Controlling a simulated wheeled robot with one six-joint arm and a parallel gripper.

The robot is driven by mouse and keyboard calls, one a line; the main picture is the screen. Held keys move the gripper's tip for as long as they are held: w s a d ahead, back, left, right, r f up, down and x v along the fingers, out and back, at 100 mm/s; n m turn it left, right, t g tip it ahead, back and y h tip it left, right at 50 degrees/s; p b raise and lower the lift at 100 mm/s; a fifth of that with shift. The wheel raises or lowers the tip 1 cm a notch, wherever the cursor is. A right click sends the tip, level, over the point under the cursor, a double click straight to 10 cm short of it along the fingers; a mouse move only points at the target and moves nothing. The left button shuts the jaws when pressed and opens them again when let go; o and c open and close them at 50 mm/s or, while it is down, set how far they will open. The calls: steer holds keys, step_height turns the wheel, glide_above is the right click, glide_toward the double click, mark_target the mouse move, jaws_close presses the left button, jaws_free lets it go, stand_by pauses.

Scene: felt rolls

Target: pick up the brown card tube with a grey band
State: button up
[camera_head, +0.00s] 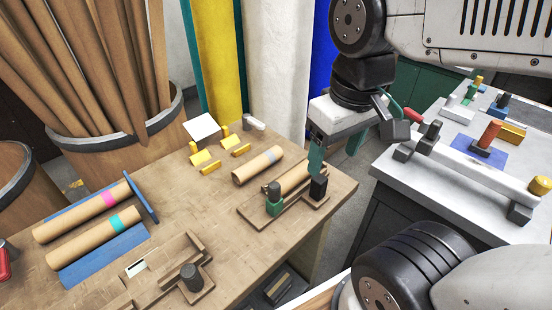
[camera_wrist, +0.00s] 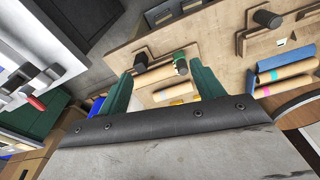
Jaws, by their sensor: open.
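The brown card tube with a grey band (camera_head: 250,170) lies on the wooden bench in the head view, its pale grey band nearer its right end.
Two tubes with pink (camera_head: 85,212) and teal (camera_head: 95,238) bands lie on a blue rack at left. The holder (camera_head: 300,206) has upright dark and green knobs. Yellow blocks (camera_head: 205,158) sit behind the banded tube. A grey bench (camera_head: 400,170) stands right, across a gap.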

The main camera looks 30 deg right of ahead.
steer(key=w+f+n, duration=0.2)
steer(key=w+n, duration=0.4)
steer(key=w, duration=0.4)
steer(key=n, duration=1.4)
glide_above(259, 159)
steer(key=f, duration=1.4)
steer(key=shift+s+a+f, duration=0.1)
steer(key=shift+s+f, duration=0.05)
steer(key=shift+s, duration=0.1)
steer(key=f, duration=0.7)
steer(key=shift+w+f, duration=0.25)
steer(key=shift+f, duration=0.15)
steer(key=c, duration=1.4)
step_height(259, 159, up, 10)
steer(key=shift+r, duration=0.1)
